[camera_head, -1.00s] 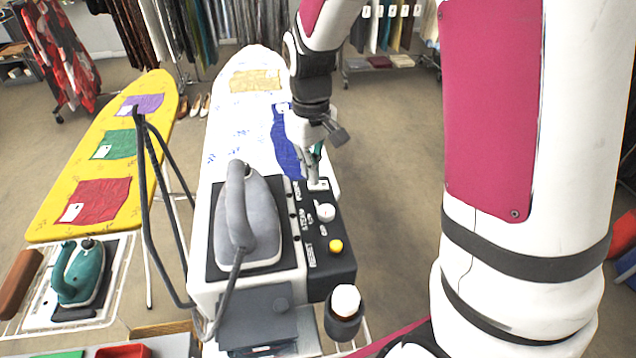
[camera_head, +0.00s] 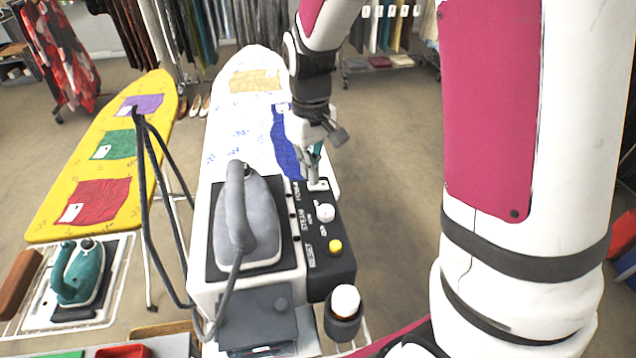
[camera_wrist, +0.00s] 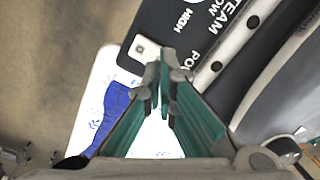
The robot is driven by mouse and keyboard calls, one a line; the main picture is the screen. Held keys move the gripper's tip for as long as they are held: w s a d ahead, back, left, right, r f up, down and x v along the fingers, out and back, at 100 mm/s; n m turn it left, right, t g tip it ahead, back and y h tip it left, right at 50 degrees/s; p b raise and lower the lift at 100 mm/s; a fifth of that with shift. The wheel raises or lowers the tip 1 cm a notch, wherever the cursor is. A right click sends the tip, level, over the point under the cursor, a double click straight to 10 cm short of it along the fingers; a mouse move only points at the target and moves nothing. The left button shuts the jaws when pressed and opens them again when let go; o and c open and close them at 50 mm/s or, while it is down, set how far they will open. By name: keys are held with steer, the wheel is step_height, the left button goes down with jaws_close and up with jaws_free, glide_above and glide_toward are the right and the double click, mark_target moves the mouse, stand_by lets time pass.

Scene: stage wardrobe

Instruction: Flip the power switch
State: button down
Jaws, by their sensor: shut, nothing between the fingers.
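The power switch (camera_head: 318,184) is a small white plate at the far end of the black control panel (camera_head: 327,262) beside the grey iron. In the wrist view, the white switch plate (camera_wrist: 146,47) lies just beyond my fingertips, near lettering that begins "PO". My gripper (camera_head: 313,180) is shut and empty, pointing down with its tips at the switch; whether they touch it I cannot tell. In the wrist view, the fingertips of my gripper (camera_wrist: 158,82) are close together and cover part of the plate.
The panel also carries a white steam knob (camera_head: 325,212) and a yellow reset button (camera_head: 335,246). A grey iron (camera_head: 249,220) stands left of it. A white ironing board (camera_head: 235,115) extends behind. A bottle (camera_head: 345,300) stands in a holder in front.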

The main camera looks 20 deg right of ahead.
mark_target(312, 185)
steer(key=shift+f+b, duration=0.45)
steer(key=shift+f, duration=0.7)
stand_by(0.7)
steer(key=shift+r+p, duration=1.75)
steer(key=shift+r, duration=1.8)
steer(key=shift+r, duration=0.2)
steer(key=s+r+m+t, duration=0.2)
steer(key=s+r, duration=0.6)
steer(key=s, duration=0.3)
steer(key=s+r+m+t, duration=0.1)
steer(key=s+r+t, duration=0.2)
steer(key=s+r, duration=0.4)
steer(key=shift+s+r+m+t, duration=0.3)
steer(key=shift+s+r+m, duration=0.1)
steer(key=shift+s, duration=1.5)
